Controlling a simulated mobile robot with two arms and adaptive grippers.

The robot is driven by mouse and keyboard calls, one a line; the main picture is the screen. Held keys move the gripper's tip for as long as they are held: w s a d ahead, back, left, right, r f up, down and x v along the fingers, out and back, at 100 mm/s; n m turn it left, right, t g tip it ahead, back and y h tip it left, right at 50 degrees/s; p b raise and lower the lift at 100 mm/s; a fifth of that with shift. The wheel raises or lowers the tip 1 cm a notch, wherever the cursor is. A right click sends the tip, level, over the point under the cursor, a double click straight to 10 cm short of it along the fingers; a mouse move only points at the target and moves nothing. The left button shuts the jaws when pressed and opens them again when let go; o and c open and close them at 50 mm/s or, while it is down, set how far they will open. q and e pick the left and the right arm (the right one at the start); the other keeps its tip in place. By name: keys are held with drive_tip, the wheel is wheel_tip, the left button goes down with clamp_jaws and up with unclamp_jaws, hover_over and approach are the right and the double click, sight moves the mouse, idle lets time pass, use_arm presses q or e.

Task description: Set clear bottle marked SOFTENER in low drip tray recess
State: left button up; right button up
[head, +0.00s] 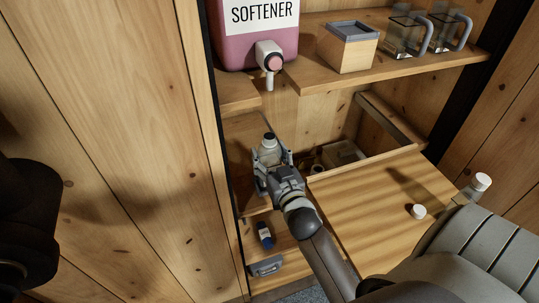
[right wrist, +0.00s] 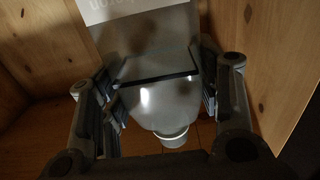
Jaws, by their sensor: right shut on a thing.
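My right gripper (head: 272,170) is shut on the clear bottle (head: 268,154), inside the open compartment below the pink dispenser (head: 255,52), whose label reads SOFTENER. The bottle looks roughly upright in the head view. In the right wrist view the clear bottle (right wrist: 165,95) sits between both fingers (right wrist: 160,100), with its neck towards the camera and part of a pale label at the top. The dispenser's white tap (head: 269,58) is above the bottle. The drip tray recess cannot be made out clearly; the gripper hides the bottle's base.
A wooden board (head: 375,205) juts out right of the gripper, with a white cap (head: 417,211) on it. A blue bottle (head: 264,235) stands below. A wooden box (head: 347,47) and glass jugs (head: 405,35) stand on the upper shelf. Wooden walls flank the bottle closely.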

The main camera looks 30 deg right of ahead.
sight(272, 166)
drive_tip(key=shift+f+b, duration=0.5)
drive_tip(key=shift+f, duration=0.2)
drive_tip(key=o, duration=1.3)
drive_tip(key=shift+c, duration=0.2)
drive_tip(key=shift+v, duration=3.8)
